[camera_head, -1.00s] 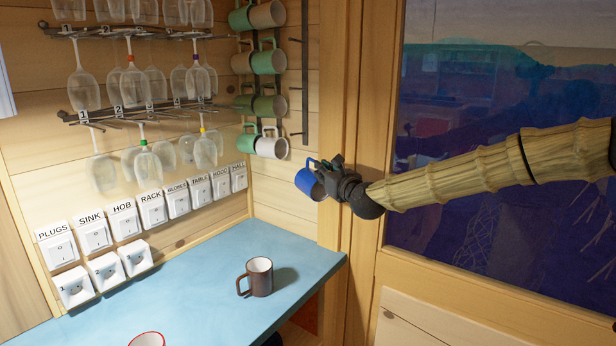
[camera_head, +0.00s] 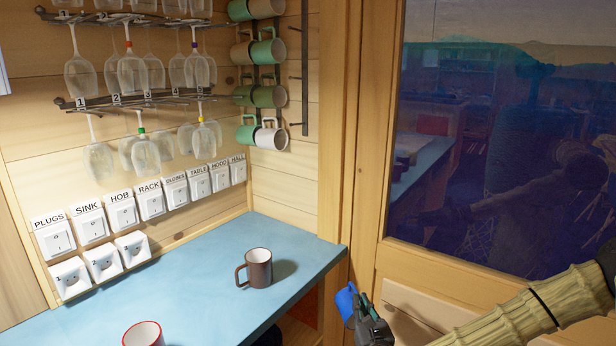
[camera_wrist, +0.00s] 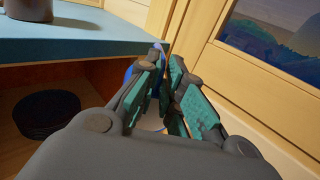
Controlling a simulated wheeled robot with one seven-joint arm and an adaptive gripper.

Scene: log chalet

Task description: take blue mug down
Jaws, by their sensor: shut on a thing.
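The blue mug (camera_head: 345,303) is at the bottom of the head view, right of the blue counter's corner and a little below its top. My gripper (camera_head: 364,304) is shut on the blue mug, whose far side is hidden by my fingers. In the wrist view, the mug (camera_wrist: 128,74) shows as a thin blue strip behind the green finger pads of my gripper (camera_wrist: 172,88). How the fingers meet the mug is mostly hidden there.
A brown mug (camera_head: 258,268) and a red-rimmed mug (camera_head: 143,335) stand on the blue counter (camera_head: 205,270). Several mugs hang on a wall rack (camera_head: 304,70). Glasses (camera_head: 132,72) hang left. A dark round thing (camera_wrist: 47,113) sits under the counter. A window (camera_head: 480,130) is right.

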